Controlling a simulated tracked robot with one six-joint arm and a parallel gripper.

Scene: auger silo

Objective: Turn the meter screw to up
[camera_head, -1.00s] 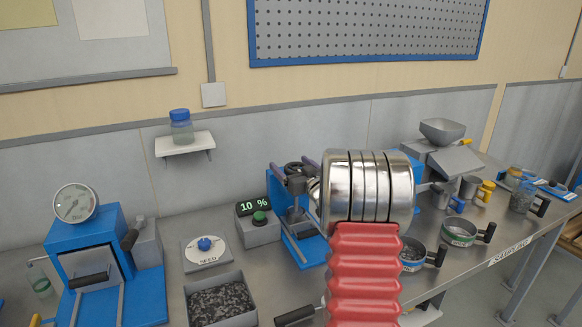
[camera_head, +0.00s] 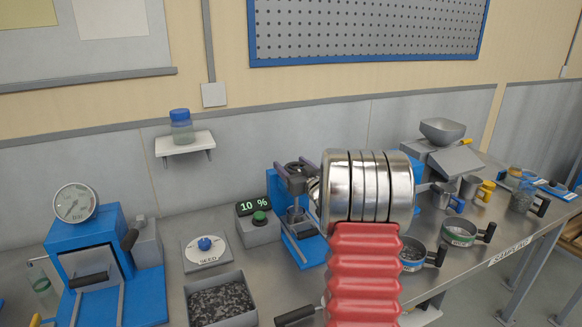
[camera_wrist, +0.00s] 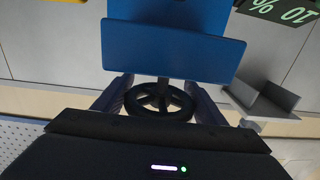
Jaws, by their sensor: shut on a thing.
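The meter screw is a dark, spoked handwheel (camera_wrist: 161,102) on a vertical post at the blue meter stand (camera_head: 309,250). In the head view the wheel (camera_head: 294,169) is partly hidden by my arm. My gripper (camera_wrist: 160,94) has one purple finger on each side of the wheel and is shut on its rim. The grey display box (camera_head: 261,229) left of the stand reads 10 % and has a green button (camera_head: 260,216). The screw's height setting cannot be read from here.
A tray of dark grains (camera_head: 219,300) and a SEED plate with a blue knob (camera_head: 204,244) stand to the left. A blue press with a gauge (camera_head: 75,203) is at far left. Cups and a hopper (camera_head: 443,130) stand to the right. A jar (camera_head: 181,127) sits on a wall shelf.

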